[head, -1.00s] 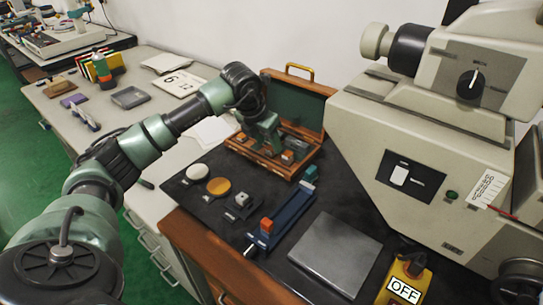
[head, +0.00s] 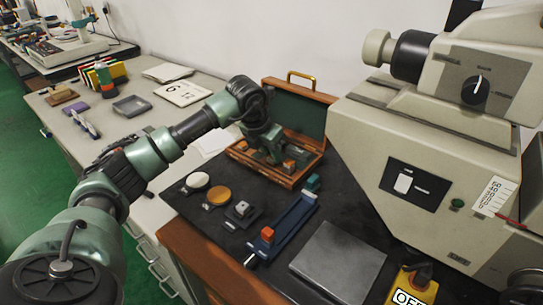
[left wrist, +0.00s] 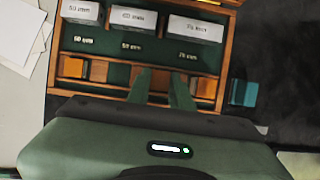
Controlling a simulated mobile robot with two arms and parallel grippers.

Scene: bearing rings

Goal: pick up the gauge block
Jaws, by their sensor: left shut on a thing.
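My left gripper (head: 270,158) reaches down into the open wooden case (head: 233,152). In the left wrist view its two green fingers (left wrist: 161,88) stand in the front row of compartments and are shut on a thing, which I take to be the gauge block. The fingers and gripper body hide most of it. In the left wrist view, pale blocks marked in mm (left wrist: 196,28) lie in the back row. Orange-brown pieces (left wrist: 72,67) sit in the front row to the left of the fingers. My right gripper is not in view.
A grey plate (head: 338,262) lies in front of the large machine (head: 430,170). White and amber discs (head: 217,196) lie left of the fixture.

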